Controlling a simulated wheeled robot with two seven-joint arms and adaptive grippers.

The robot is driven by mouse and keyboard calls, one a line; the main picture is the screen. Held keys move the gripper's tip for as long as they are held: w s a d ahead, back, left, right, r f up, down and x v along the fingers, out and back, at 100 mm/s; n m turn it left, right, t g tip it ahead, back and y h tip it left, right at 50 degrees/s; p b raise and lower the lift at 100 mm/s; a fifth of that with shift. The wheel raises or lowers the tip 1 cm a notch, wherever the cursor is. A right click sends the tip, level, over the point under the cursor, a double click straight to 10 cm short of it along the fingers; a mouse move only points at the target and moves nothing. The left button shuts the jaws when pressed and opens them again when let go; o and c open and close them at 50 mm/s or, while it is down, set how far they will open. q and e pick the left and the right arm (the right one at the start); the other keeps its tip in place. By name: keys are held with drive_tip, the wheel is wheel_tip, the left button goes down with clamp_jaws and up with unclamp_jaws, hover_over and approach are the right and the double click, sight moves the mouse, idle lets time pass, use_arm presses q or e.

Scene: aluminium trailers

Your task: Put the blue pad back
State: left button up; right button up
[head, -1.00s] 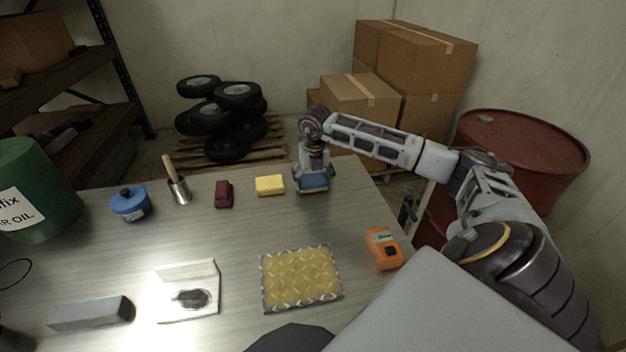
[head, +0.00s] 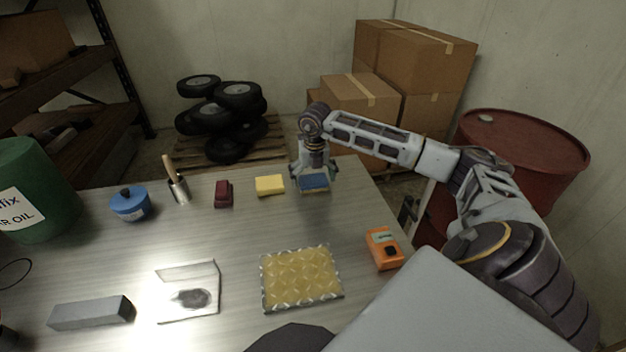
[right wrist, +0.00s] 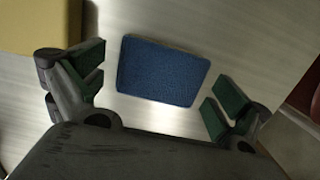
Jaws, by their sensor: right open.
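The blue pad (head: 314,182) lies flat on the metal table near its far right edge, to the right of the yellow pad. My right gripper (head: 315,174) is right above and behind it, pointing down. In the right wrist view the blue pad (right wrist: 163,71) lies between the spread green-lined fingers of my right gripper (right wrist: 152,92), with a gap on each side. The gripper is open and empty. The yellow pad (head: 270,185) and a dark red pad (head: 224,193) lie to the left in the same row. My left gripper is not in view.
A patterned yellow sheet (head: 300,278), an orange device (head: 384,249), a clear tray (head: 189,291) and a grey block (head: 91,313) lie nearer. A red barrel (head: 520,150) stands right of the table.

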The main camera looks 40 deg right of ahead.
sight(314, 182)
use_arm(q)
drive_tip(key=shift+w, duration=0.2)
use_arm(e)
wheel_tip(314, 182, up, 11)
drive_tip(key=s, duration=0.1)
drive_tip(key=shift+a, duration=0.35)
idle(0.4)
